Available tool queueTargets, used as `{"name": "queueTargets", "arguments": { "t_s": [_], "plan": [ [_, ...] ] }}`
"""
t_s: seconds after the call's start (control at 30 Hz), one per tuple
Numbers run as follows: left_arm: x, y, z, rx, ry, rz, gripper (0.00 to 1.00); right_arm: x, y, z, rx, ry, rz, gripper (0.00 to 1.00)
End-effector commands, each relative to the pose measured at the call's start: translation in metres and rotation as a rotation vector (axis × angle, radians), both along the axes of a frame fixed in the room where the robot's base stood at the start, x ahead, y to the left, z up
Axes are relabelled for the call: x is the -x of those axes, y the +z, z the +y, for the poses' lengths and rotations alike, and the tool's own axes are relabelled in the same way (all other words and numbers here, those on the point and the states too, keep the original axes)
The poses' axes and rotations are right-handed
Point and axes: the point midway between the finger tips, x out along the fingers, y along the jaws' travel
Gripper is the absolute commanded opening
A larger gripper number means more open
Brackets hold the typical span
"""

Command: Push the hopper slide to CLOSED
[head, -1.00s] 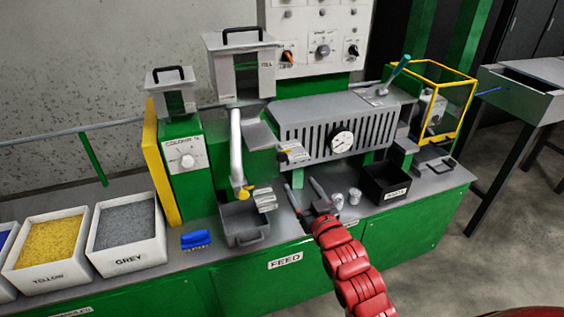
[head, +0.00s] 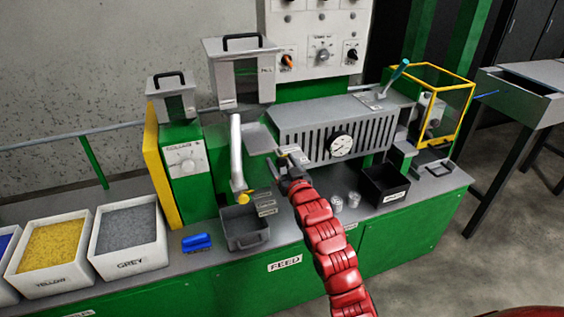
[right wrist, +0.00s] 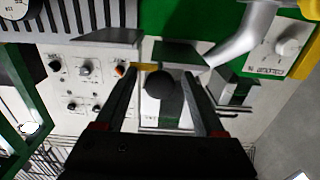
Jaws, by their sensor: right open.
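The clear-fronted hopper (head: 240,75) with a black handle stands above the machine. A flat grey plate (head: 258,139) juts out below it, perhaps the hopper slide; no OPEN or CLOSED mark is legible. My right gripper (head: 284,164) is open, raised in front of the machine near the plate's right end. In the right wrist view a dark round knob (right wrist: 159,84) shows between its two fingers; I cannot tell whether they touch it. A small yellow piece (right wrist: 145,66) is beside the knob. My left gripper is not in view.
The slotted grey barrel housing (head: 300,125) with a round gauge is right of the gripper. A white pipe (head: 237,155) and a grey tray (head: 241,239) are left. Metal cups (head: 337,203) and a black bin (head: 373,190) stand on the bench to the right.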

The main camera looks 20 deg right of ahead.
Motion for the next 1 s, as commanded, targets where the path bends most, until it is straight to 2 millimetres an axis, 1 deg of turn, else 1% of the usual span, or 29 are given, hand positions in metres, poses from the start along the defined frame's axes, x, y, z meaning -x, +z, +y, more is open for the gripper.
{"name": "queueTargets", "arguments": {
  "t_s": [0.2,0.27,0.3,0.37,0.4,0.6,1.0],
  "plan": [
    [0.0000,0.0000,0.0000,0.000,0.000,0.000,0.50,-0.0001,0.0001,0.0000,0.000,0.000,-0.001,0.71],
    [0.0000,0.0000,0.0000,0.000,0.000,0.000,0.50,-0.0001,0.0002,0.0000,0.000,0.000,-0.001,0.60],
    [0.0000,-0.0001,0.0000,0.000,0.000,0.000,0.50,-0.0001,0.0002,-0.0001,0.000,0.000,-0.001,0.53],
    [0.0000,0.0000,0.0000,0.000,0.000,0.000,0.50,-0.0001,0.0002,-0.0001,0.000,0.000,-0.001,0.42],
    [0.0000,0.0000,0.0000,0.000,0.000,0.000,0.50,-0.0001,0.0001,-0.0001,0.000,0.000,-0.001,0.35],
    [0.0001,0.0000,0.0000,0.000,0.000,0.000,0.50,-0.0001,0.0002,-0.0001,0.000,0.000,-0.001,0.00],
    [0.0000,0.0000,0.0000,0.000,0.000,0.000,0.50,0.0000,0.0003,-0.0001,0.000,0.000,-0.001,0.00]
  ]
}}
